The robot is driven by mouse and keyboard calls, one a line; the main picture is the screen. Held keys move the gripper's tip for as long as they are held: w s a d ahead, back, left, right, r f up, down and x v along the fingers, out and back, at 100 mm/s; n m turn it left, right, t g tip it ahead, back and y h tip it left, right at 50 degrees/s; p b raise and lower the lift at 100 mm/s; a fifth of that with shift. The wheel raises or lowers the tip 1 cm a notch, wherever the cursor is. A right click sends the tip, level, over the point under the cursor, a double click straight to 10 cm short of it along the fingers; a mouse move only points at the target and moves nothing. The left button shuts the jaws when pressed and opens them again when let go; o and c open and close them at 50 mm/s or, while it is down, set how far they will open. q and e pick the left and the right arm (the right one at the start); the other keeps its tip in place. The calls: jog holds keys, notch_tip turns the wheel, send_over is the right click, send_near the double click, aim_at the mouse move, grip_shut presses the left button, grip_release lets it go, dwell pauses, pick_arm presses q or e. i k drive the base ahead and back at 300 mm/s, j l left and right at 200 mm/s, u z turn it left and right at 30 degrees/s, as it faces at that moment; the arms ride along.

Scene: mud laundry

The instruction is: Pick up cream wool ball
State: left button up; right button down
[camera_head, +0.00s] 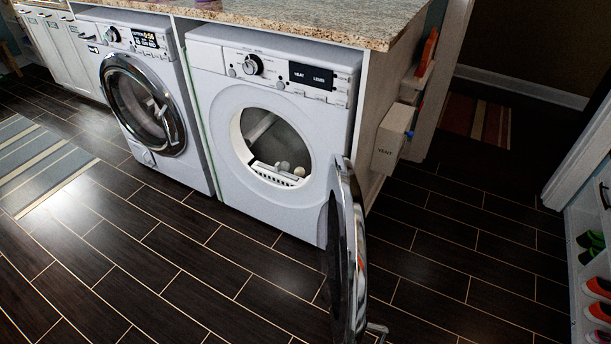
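Small pale balls lie low in the drum opening of the right-hand machine (216,114), just behind its lower rim. One pale ball (299,171) is at the right, and a greyer one (284,166) is beside it on the left. They are too small to tell their exact colours or whether they are wool. The machine's round door (346,255) is swung wide open toward the front right. Neither of my grippers is in view.
A second front-loading machine (137,95) with its door shut stands at left. A granite counter (310,14) runs above both. A white box (391,140) sticks out at the counter's right side. Dark floor (200,262) in front is clear; a shoe shelf (575,250) stands far right.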

aim_at(299, 171)
jog(key=j+z, duration=0.1)
jog(key=z, duration=0.3)
jog(key=i+j+z, duration=0.1)
jog(key=z, duration=0.3)
jog(key=j+z, duration=0.15)
jog(key=z, duration=0.2)
jog(key=i+j+z, duration=0.1)
jog(key=z, duration=0.3)
jog(key=j+z, duration=0.2)
jog(key=j, duration=0.2)
jog(key=j+z, duration=0.2)
jog(key=j, duration=0.25)
jog(key=k+j+z, duration=0.2)
jog(key=j, duration=0.2)
jog(key=j+z, duration=0.2)
jog(key=j, duration=0.2)
jog(key=k+j+z, duration=0.2)
jog(key=j, duration=0.2)
jog(key=k+j, duration=0.1)
jog(key=j, duration=0.3)
jog(key=k+j, duration=0.1)
jog(key=j, duration=0.3)
jog(key=k+j, duration=0.15)
jog(key=j, duration=0.25)
jog(key=k+j+z, duration=0.1)
jog(key=j, duration=0.3)
jog(key=k+j, duration=0.1)
jog(key=j, duration=0.3)
